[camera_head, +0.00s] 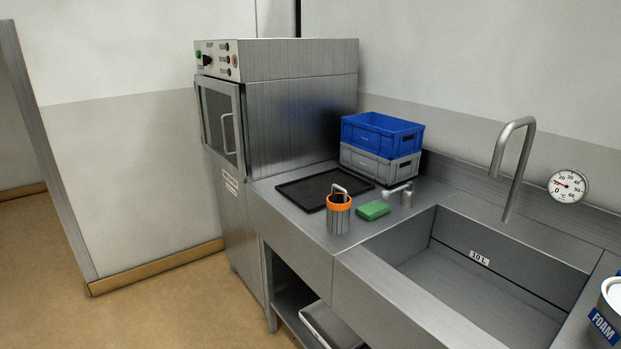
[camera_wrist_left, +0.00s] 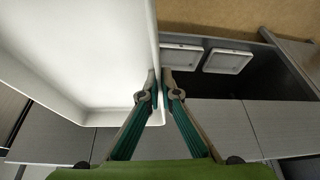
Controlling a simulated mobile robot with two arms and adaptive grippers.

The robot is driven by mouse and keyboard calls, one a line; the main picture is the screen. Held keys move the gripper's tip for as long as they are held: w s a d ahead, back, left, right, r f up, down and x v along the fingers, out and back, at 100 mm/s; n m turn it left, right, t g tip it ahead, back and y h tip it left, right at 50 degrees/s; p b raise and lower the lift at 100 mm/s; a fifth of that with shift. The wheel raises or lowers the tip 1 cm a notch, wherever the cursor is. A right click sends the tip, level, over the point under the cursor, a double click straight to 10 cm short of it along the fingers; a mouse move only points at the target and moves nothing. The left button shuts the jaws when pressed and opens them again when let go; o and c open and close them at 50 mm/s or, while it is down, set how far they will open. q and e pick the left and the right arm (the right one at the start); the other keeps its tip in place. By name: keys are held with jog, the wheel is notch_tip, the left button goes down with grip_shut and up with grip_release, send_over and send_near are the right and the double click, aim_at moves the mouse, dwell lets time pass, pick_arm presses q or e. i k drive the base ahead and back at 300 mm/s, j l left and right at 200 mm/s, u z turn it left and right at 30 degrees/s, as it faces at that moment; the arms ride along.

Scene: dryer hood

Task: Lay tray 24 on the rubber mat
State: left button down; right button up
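The black rubber mat (camera_head: 308,189) lies flat and bare on the steel counter in front of the dryer hood in the head view. In the left wrist view, a large white tray (camera_wrist_left: 85,50) fills the left side, close to the camera. The fingers of my left gripper (camera_wrist_left: 159,76) are close together, with the tray's rim between them. No number shows on this tray, so I cannot tell whether it is tray 24. The held tray and both grippers are outside the head view.
An orange-rimmed steel holder (camera_head: 339,212), a green sponge (camera_head: 373,210) and stacked blue (camera_head: 375,135) and grey (camera_head: 372,164) crates stand around the mat. The sink (camera_head: 470,290) is to the right. Two small white trays (camera_wrist_left: 181,54) (camera_wrist_left: 227,61) lie on a dark surface.

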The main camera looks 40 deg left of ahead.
aim_at(325, 188)
jog(key=j, duration=0.5)
jog(key=i+j+u, duration=0.1)
jog(key=j, duration=0.35)
jog(key=i+j+u, duration=0.1)
jog(key=j, duration=0.35)
jog(key=i+j, duration=0.15)
jog(key=j, duration=0.35)
jog(key=i+j+u, duration=0.1)
jog(key=j, duration=0.35)
